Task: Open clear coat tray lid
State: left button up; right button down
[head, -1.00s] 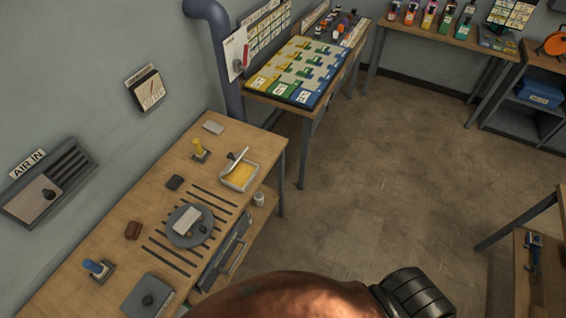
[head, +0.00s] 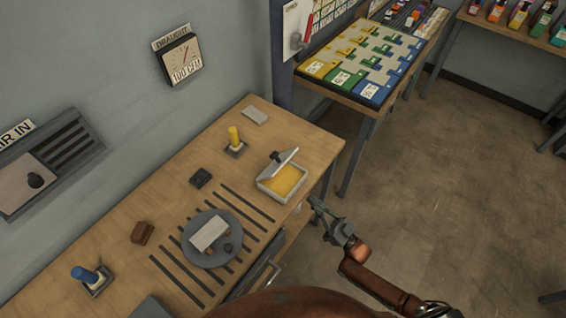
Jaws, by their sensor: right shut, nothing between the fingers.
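A light tray (head: 262,192) with yellow contents stands at the far right part of the bench. Its lid (head: 284,158) is tilted up at the back edge, with a dark knob on it. A grey lidded box (head: 150,308) shows only by its top corner at the bottom edge. No label shows which one is the clear coat tray. My right gripper (head: 318,212) is shut and empty. It is off the bench's front edge, to the right of the yellow tray and apart from it. My left gripper is out of view.
The bench (head: 180,165) holds a round grey plate (head: 196,258) with a pale block (head: 209,234), over dark slots. A yellow-handled tool (head: 234,137) and a blue-handled tool (head: 88,275) stand in holders. A table with coloured boards (head: 345,90) stands behind.

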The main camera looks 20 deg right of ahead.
jog(key=shift+y, duration=0.6)
jog(key=r, duration=0.1)
jog(key=w+a+r, duration=0.1)
jog(key=r, duration=0.1)
jog(key=w+a+r, duration=0.1)
jog(key=r, duration=0.1)
jog(key=shift+w+a+r, duration=0.15)
jog(key=shift+a+r, duration=0.05)
jog(key=shift+r, duration=0.05)
send_near(273, 160)
jog(key=w, duration=0.1)
jog(key=w+r, duration=0.1)
jog(key=w, duration=0.1)
jog(key=shift+r, duration=0.35)
jog(key=shift+w+a+r, duration=0.1)
jog(key=shift+w+r, duration=0.05)
jog(key=shift+w, duration=0.1)
jog(key=shift+w+a+r, duration=0.1)
jog(key=shift+r, duration=0.05)
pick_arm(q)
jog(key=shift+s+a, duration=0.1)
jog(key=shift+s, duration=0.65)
